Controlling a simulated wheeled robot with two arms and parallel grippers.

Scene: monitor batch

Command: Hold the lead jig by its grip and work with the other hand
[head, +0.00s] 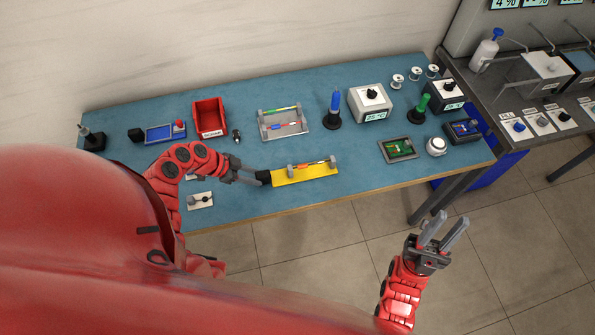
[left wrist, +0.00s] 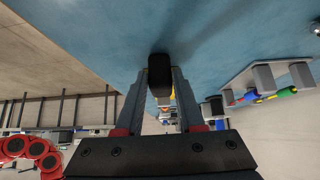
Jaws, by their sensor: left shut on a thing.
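The lead jig (head: 310,174) is a yellow plate with grey posts that bear an orange and red lead. It lies at the table's front middle in the head view, with a black grip at its left end. My left gripper (head: 259,177) is shut on that black grip, which also shows between the fingers in the left wrist view (left wrist: 160,72). The fingers hide part of the grip. My right gripper (head: 441,232) is open and empty, in front of the table's front edge, over the floor.
A grey rack (head: 283,122) with coloured leads stands behind the jig. A red bin (head: 209,118), a blue iron in a stand (head: 333,108), a white station (head: 371,103) and a green board in a tray (head: 398,149) are around it. A grey side bench (head: 500,88) adjoins at right.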

